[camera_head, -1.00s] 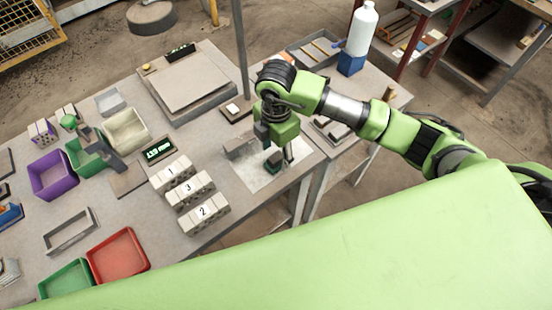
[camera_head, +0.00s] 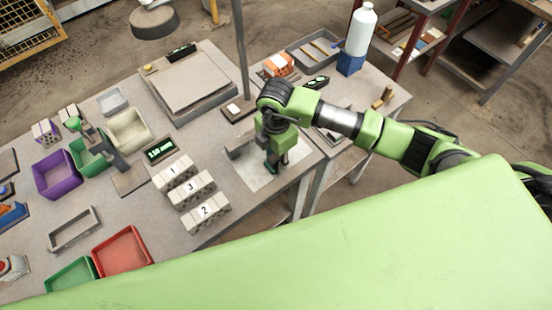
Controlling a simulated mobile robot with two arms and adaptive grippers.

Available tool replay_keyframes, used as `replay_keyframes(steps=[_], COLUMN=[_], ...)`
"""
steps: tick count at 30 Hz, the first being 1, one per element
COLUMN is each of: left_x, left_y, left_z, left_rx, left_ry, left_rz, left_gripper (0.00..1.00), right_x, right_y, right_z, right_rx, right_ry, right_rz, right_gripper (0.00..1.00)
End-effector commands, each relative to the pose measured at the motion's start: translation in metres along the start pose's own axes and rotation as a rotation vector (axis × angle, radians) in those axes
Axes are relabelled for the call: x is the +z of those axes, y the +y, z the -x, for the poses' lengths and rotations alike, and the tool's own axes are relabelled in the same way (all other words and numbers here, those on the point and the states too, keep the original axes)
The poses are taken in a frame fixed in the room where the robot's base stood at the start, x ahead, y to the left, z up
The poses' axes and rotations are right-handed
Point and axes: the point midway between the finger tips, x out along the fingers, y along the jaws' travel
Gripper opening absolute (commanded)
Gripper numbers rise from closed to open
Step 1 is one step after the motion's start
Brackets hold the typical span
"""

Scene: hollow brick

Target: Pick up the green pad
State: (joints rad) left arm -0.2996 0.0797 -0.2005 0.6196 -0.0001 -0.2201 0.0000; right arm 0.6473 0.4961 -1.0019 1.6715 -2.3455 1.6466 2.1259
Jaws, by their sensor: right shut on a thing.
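The green pad (camera_head: 271,165) is a small dark green block above the pale plate (camera_head: 258,178) at the table's right end. My right gripper (camera_head: 273,160) points down over the plate and is shut on the pad, which is partly hidden by the fingers. I cannot tell whether the pad still touches the plate. My left gripper does not show.
Grey bricks numbered 1, 3 and 2 (camera_head: 190,190) stand left of the plate. A grey block (camera_head: 240,146) is close beside my right gripper. Purple (camera_head: 57,175), red (camera_head: 122,252) and green bins are farther left. A white bottle (camera_head: 361,30) stands at the back right.

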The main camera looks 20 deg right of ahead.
Motion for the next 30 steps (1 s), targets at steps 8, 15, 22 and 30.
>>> replay_keyframes(steps=[8, 15, 22, 30], left_x=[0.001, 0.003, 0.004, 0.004], left_y=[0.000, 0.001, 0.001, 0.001], left_z=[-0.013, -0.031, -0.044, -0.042], left_rx=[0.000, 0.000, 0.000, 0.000], left_ry=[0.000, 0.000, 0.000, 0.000], left_rz=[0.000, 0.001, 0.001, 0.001], left_gripper=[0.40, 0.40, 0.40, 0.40], right_x=[0.000, -0.009, -0.023, -0.038], right_y=[0.002, -0.025, -0.073, -0.118], right_z=[0.014, 0.061, 0.100, 0.124], right_rx=[0.007, 0.007, 0.004, 0.004], right_ry=[0.000, 0.001, -0.001, -0.003], right_rz=[0.000, 0.005, 0.005, 0.002], right_gripper=[0.10, 0.10, 0.10, 0.10])
